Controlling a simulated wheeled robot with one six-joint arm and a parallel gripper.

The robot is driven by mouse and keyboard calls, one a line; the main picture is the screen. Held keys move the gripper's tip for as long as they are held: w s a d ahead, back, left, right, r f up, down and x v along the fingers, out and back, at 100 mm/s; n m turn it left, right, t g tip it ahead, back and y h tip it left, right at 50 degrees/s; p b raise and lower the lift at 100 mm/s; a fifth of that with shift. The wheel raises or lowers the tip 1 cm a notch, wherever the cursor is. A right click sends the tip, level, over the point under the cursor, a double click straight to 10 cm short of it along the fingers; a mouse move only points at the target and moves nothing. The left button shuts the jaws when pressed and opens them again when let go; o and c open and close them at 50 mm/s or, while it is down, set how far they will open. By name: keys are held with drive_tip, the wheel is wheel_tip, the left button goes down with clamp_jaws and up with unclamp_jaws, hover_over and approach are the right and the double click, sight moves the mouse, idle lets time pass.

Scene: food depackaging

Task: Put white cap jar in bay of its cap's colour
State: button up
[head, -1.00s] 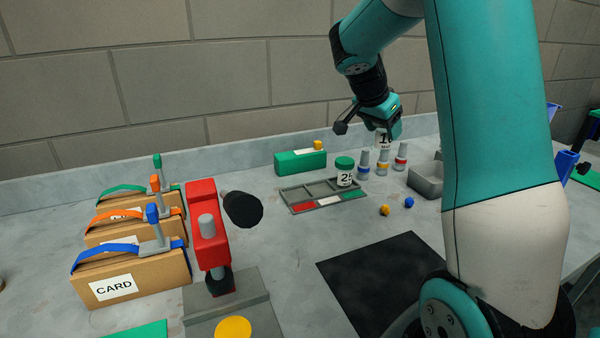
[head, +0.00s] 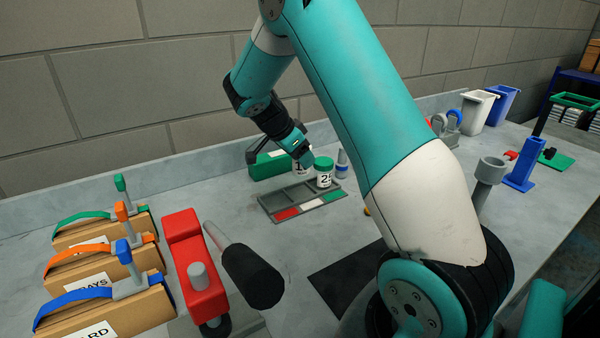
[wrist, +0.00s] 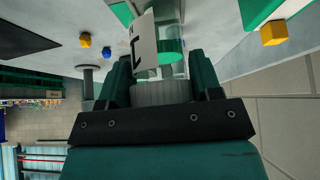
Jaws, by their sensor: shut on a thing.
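My gripper (wrist: 163,88) is shut on the pale cap of a clear jar with a white label marked 1 (wrist: 144,45). In the head view the jar (head: 300,170) hangs beside the green-cap jar (head: 323,180), partly hidden by my gripper (head: 304,158). The bay tray (head: 265,207) has a row of bays with red, white and green strips along its front. The green-cap jar, labelled 2, stands at the tray's right end, behind the green strip. I cannot tell the held jar's exact height above the tray.
A green box (head: 268,164) stands behind the tray. A grey bottle with a blue band (head: 342,164) stands to its right. A red press-like device (head: 194,265) and several strapped cartons (head: 107,308) stand at left. A dark mat (head: 345,275) lies in front.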

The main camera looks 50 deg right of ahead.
sight(301, 174)
drive_tip(key=shift+f+p, duration=0.5)
drive_tip(key=shift+f, duration=2.55)
drive_tip(key=shift+f, duration=0.15)
drive_tip(key=o, duration=1)
